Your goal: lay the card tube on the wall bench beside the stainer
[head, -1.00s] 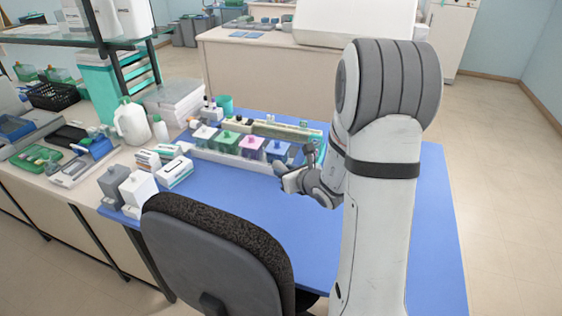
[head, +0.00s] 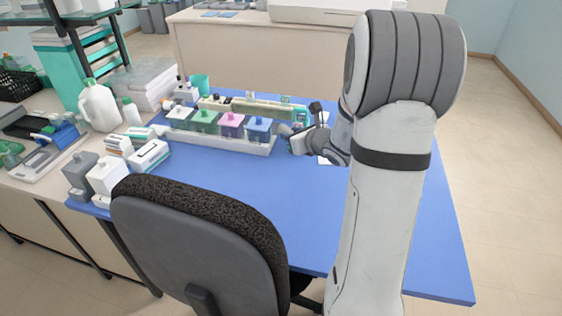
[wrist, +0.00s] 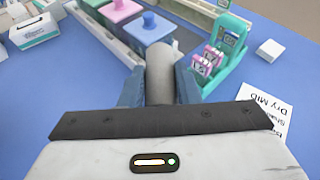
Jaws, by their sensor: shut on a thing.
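The card tube is a plain grey-brown cylinder (wrist: 160,75) in the wrist view. My gripper (wrist: 160,88) is shut on it, with one finger on each side. The tube's near end is hidden behind my gripper's body. In the head view, my gripper (head: 302,141) is over the blue-topped table, just right of the row of staining jars; the tube there is small and hard to make out. A large white machine (head: 330,8), possibly the stainer, stands on a separate beige bench (head: 230,50) at the back, cut off by the top edge.
Lidded jars (head: 231,122) in green, pink and blue stand in a white tray beside my gripper. A printed card (wrist: 262,112) lies on the blue table (head: 240,180). A black chair (head: 200,245) stands in front. Clear floor (head: 500,150) runs along the right.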

